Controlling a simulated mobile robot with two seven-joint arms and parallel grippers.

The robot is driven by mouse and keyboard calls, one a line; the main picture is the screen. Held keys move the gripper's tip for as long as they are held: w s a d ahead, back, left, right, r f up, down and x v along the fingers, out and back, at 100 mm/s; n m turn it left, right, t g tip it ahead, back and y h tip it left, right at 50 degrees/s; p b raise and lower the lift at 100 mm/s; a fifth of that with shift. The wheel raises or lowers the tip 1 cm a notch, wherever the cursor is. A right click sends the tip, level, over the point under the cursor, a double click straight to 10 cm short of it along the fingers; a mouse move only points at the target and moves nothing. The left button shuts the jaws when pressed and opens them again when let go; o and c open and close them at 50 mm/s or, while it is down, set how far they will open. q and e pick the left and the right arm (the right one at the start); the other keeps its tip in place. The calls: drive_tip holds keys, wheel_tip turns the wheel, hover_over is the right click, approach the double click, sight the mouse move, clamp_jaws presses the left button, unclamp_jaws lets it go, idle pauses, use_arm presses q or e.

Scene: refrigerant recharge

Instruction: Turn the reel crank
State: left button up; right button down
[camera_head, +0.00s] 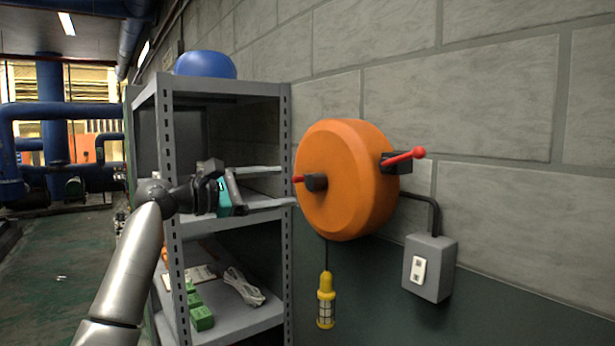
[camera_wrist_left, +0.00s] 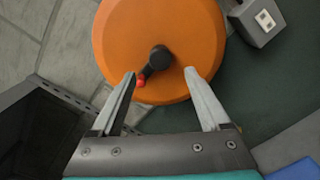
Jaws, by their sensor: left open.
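The orange reel (camera_head: 345,150) is mounted on the wall at the middle right. A black hub (camera_head: 316,182) with a red-tipped crank (camera_head: 298,179) is on its face. In the left wrist view, the reel (camera_wrist_left: 125,30) fills the top, and the black crank (camera_wrist_left: 155,62) slants down-left to a red knob (camera_wrist_left: 141,83). My left gripper (camera_head: 286,185) is open, its fingers pointing at the reel face. In the wrist view the crank's lower end and knob lie between the fingertips (camera_wrist_left: 160,76) in the picture; I cannot tell contact. My right gripper is not in view.
A red handle (camera_head: 405,158) on a black block sticks out at the reel's right rim. A grey outlet box (camera_head: 429,268) is at lower right. A yellow lamp (camera_head: 326,303) hangs below the reel. A grey metal shelf (camera_head: 287,250) stands close left.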

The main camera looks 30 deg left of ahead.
sight(309, 183)
use_arm(q)
drive_tip(key=p+x, duration=0.1)
drive_tip(key=x, duration=0.6)
drive_tip(key=shift+w+d+p, duration=0.15)
drive_tip(key=shift+w+p, duration=0.15)
drive_tip(key=shift+p, duration=0.05)
clamp_jaws()
